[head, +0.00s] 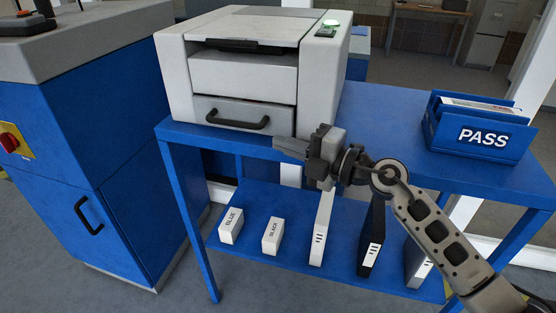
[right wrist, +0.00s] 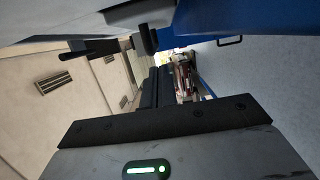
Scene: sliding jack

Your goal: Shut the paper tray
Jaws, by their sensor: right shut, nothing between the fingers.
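The printer (head: 180,75) is a pale grey box on the blue table. Its paper tray (head: 222,111) is the low grey front panel with a dark bar handle (head: 237,122). From this angle I cannot tell how far the tray stands out. My right gripper (head: 277,146) is shut and empty, its fingers pointing left, in front of the printer's lower right corner. It shows no contact with the tray or handle. In the right wrist view its dark fingers (right wrist: 157,86) reach away from the camera. My left gripper is out of view.
The blue table (head: 385,125) carries a PASS file box (head: 480,137) at right. Its lower shelf (head: 285,265) holds small BLUE and BLACK boxes (head: 272,237) and several upright binders. A blue cabinet (head: 85,150) stands at left. The tabletop between printer and file box is clear.

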